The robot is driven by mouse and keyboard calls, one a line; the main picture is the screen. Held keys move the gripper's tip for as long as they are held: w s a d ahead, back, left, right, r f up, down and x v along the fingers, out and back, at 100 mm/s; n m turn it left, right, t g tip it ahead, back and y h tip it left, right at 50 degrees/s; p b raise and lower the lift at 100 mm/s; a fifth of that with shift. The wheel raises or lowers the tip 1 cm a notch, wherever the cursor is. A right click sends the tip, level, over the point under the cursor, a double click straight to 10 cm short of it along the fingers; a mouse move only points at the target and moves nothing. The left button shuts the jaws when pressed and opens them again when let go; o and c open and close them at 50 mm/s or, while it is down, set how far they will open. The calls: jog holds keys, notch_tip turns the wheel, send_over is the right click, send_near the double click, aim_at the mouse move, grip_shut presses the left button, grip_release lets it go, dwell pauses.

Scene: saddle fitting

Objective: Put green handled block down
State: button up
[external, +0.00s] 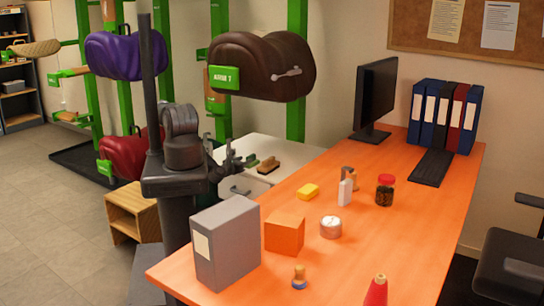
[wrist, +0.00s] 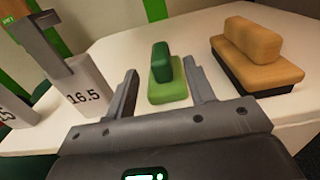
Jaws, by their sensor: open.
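The green handled block (wrist: 168,92) has a light green base and a dark green upright grip. In the wrist view it rests on the white top (wrist: 112,52), between and slightly beyond my fingertips. My gripper (wrist: 160,68) is open, with a finger to each side of the block and a visible gap on both sides. In the external view my gripper (external: 236,158) reaches over the white cabinet, and the small green block (external: 252,160) shows just past it.
A tan block with a dark base (wrist: 258,55) stands close on the right. Grey blocks marked with numbers, one reading 16.5 (wrist: 88,95), stand on the left. The orange desk (external: 370,195) borders the white cabinet (external: 300,152). A brown saddle (external: 262,65) hangs above.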

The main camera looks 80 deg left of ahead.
aim_at(251, 155)
jog(key=shift+x, duration=3.3)
jog(key=shift+c, duration=0.6)
grip_shut()
notch_tip(251, 155, up, 4)
jog(key=shift+r, duration=0.2)
jog(key=w+d+r, duration=0.1)
jog(key=d+r, duration=0.1)
jog(key=d, duration=0.1)
jog(key=w+d+r, duration=0.1)
jog(key=d+r, duration=0.1)
jog(key=d, duration=0.2)
jog(key=w+d+r, duration=0.1)
jog(key=d+r, duration=0.1)
jog(key=d, duration=0.2)
jog(key=shift+w+d+r, duration=0.1)
jog(key=shift+w+r, duration=0.15)
jog(key=shift+w, duration=0.1)
